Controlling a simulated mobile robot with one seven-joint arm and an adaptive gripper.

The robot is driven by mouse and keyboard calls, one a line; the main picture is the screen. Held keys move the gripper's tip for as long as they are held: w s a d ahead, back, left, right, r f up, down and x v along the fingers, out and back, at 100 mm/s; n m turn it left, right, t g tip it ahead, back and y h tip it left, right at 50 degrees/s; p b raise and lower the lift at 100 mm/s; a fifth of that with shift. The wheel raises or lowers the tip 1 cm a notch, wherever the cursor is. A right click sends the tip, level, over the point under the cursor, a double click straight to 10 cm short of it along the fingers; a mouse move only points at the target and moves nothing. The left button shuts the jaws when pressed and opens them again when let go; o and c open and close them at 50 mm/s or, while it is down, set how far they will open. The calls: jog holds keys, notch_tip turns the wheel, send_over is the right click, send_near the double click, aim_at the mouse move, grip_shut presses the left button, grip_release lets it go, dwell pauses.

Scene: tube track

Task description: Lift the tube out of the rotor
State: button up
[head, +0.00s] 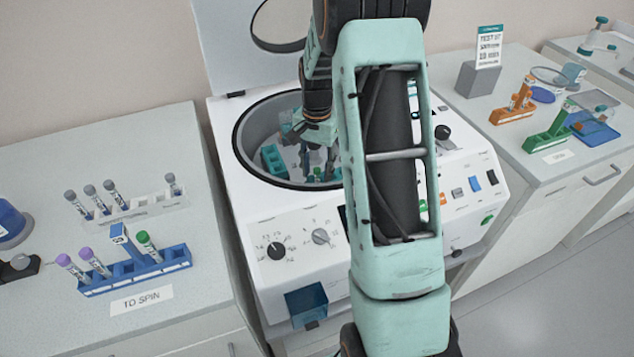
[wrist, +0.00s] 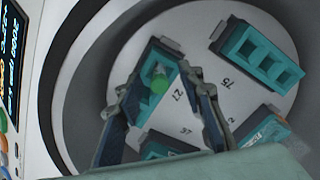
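The grey rotor (wrist: 205,105) lies inside the open centrifuge (head: 248,222). In the head view my gripper (head: 318,160) is small and partly hidden in the bowl, and the tube's body is hidden in the bucket.
The bowl wall (wrist: 75,90) curves close by on the left. Other teal buckets (wrist: 262,55) surround the rotor's middle. A blue rack (head: 150,272) with capped tubes and a clear rack (head: 150,205) stand on the left bench. Orange (head: 510,112) and green (head: 545,140) racks stand on the right.

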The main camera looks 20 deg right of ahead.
jog(key=c, duration=0.9)
jog(key=shift+c, duration=0.2)
jog(key=shift+r, duration=0.1)
notch_tip(320, 180, up, 10)
jog(key=shift+f, duration=0.1)
notch_tip(320, 180, up, 5)
jog(key=p, duration=0.3)
jog(key=shift+f+p, duration=0.1)
jog(key=shift+p, duration=0.25)
jog(key=shift+s, duration=0.15)
